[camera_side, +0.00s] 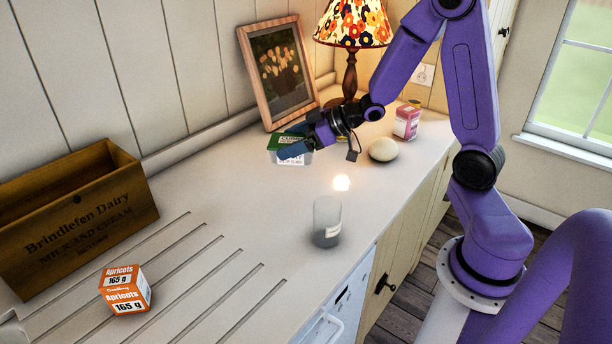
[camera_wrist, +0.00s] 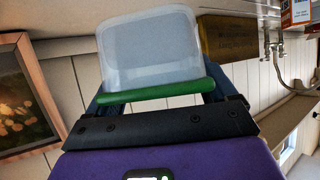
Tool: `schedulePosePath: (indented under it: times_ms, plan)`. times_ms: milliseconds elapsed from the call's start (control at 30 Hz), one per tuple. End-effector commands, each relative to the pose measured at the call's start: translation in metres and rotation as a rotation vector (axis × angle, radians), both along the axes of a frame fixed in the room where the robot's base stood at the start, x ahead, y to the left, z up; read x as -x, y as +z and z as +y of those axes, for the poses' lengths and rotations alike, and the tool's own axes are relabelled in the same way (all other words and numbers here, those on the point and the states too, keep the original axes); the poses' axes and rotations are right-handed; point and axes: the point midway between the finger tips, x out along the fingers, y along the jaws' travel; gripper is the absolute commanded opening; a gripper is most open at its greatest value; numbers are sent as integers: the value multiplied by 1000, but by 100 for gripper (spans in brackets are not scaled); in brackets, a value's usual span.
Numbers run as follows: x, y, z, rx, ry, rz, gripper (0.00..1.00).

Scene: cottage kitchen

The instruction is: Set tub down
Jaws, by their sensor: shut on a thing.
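The tub is a small translucent container with a green lid (camera_side: 289,142) and a printed label. In the side view it is over the rear part of the counter, in front of the framed picture. My gripper (camera_side: 292,150) is shut on the tub, with a blue finger across its near side. In the wrist view the tub (camera_wrist: 150,50) fills the space beyond my gripper (camera_wrist: 155,95), green rim nearest the palm. I cannot tell whether its base touches the counter.
A grey cylindrical container (camera_side: 326,222) stands near the front edge. A wooden crate (camera_side: 75,220) and apricots box (camera_side: 125,290) are left.

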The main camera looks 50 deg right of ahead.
Motion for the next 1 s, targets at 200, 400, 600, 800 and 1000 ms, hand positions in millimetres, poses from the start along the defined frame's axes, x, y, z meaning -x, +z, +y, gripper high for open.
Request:
schedulePosePath:
  times_ms: [200, 400, 600, 800, 1000]
  plan:
    - [-17, -11, -57, -4, -127, -1, 44]
    - [-20, -18, -77, -4, -169, -1, 44]
    - [-20, -41, -78, -7, -174, 3, 44]
    - [-20, -57, -78, -6, -171, -1, 44]
    - [-20, -71, -78, -5, -171, 1, 44]
